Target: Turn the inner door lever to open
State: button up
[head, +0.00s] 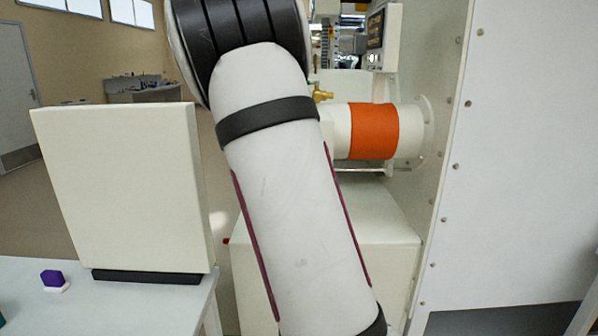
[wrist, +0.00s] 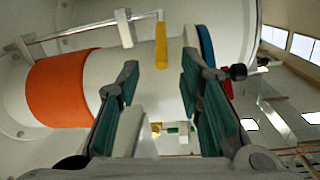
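In the wrist view a lever with a yellow grip (wrist: 161,45) hangs from the end of a thin metal rod (wrist: 75,33) that runs along the white cylindrical chamber (wrist: 170,85). I take it as the inner door lever; its label is not visible. My gripper (wrist: 160,68) is open and empty. Its two fingers stand apart, with the yellow grip lined up between the tips and no visible contact. How far the grip lies beyond the tips is hard to tell. In the head view my arm hides the gripper and the lever.
The chamber carries an orange band (head: 374,131) and joins the white glovebox wall (head: 520,170). A brass valve (head: 322,94) sits beside my arm. A white panel (head: 120,185) stands on the left table.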

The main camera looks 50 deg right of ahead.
jog(key=shift+v, duration=2.05)
jog(key=shift+a, duration=0.1)
jog(key=s+a+r+n+y+p, duration=0.1)
jog(key=a+r+n+y+p, duration=0.15)
jog(key=a+y, duration=0.6)
jog(key=s+a+r+n+y+p, duration=0.1)
jog(key=a+n+y+p, duration=0.15)
jog(key=a, duration=1.15)
jog(key=s+a+r+n+g+y+p, duration=0.1)
jog(key=s+a, duration=0.3)
jog(key=s, duration=0.4)
jog(key=s+a+r+n+g+y+p, duration=0.1)
jog(key=s+a+r+n+g, duration=0.1)
jog(key=s, duration=0.5)
jog(key=s+a+r+n+g+y+p, duration=0.1)
jog(key=s+a+n+g, duration=0.2)
jog(key=s+a, duration=0.3)
jog(key=s+n, duration=0.1)
jog(key=s, duration=0.1)
jog(key=shift+s+a+r+n, duration=0.25)
jog(key=shift+s+a+n, duration=0.05)
jog(key=shift+a+n, duration=0.1)
